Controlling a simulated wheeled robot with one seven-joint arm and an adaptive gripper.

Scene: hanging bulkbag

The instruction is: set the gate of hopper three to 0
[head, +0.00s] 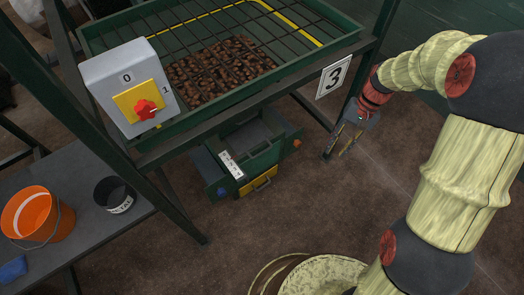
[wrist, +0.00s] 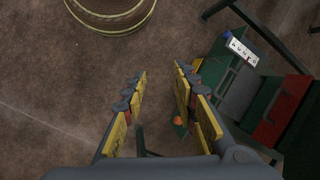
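Hopper three (head: 334,77) carries a white sign with a 3. Under its mesh-covered tray hangs a green outlet box (head: 262,157) with a yellow front piece and handle (head: 259,182), seemingly the gate. A white marked strip (head: 231,165) lies along its left side, with a blue part near its lower end; its marks are too small to read. The strip also shows in the wrist view (wrist: 241,51). My gripper (head: 336,154) is open and empty, pointing down to the right of the outlet box, apart from it. In the wrist view, its fingers (wrist: 161,69) stand apart over bare floor.
A grey switch box (head: 118,72) with a red knob, marked 0 and 1, is on the frame at left. An orange bucket (head: 38,215) and black cup (head: 114,195) stand on a bench. A round basket (head: 322,275) sits in front. Dark posts flank the outlet; the floor around my gripper is clear.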

